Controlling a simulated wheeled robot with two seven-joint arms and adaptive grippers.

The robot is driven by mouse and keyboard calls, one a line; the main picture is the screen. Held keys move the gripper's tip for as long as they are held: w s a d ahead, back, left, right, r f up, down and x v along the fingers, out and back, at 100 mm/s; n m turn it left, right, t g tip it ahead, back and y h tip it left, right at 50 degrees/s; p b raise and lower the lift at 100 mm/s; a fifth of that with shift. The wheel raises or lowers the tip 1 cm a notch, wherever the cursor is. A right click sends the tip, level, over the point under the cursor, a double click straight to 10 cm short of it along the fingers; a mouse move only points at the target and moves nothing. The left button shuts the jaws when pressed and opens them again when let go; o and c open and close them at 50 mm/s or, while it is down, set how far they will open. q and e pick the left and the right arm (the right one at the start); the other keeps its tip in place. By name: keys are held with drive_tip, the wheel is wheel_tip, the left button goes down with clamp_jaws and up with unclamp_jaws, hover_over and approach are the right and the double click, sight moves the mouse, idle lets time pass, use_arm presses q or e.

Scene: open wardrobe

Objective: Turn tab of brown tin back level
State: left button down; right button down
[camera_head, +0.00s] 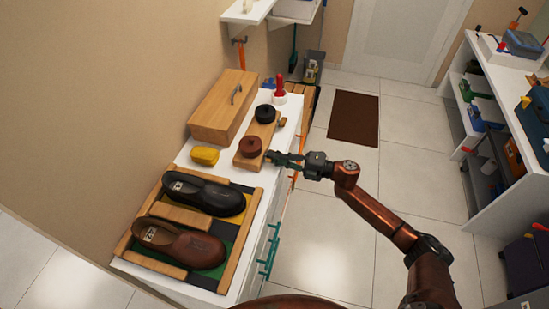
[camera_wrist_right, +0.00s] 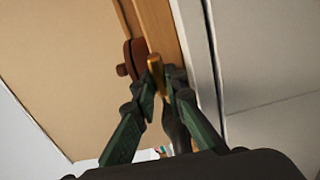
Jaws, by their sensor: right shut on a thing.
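The brown tin (camera_head: 251,147) sits on a wooden board (camera_head: 242,161) on the white cabinet top. It also shows edge-on in the wrist view (camera_wrist_right: 135,52), just left of the fingertips. Its gold-coloured tab (camera_wrist_right: 155,64) stands out between the fingers of my right gripper (camera_wrist_right: 158,82). In the head view, my right gripper (camera_head: 271,156) reaches in from the right, touching close beside the tin, and hides the tab. It is shut on the tab. The tab's exact tilt cannot be told. My left gripper is not in view.
A black tin (camera_head: 265,112) with its own tab (camera_head: 282,122) sits farther back on the board. A yellow item (camera_head: 205,156), a wooden box (camera_head: 222,105), a red-handled brush (camera_head: 280,88) and a shoe tray (camera_head: 123,243) surround it.

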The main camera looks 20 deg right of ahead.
drive_tip(key=shift+f+n, duration=0.1)
drive_tip(key=shift+n, duration=0.2)
drive_tip(key=c, duration=2)
unclamp_jaws()
drive_tip(key=shift+o, duration=0.2)
drive_tip(key=shift+s, duration=0.1)
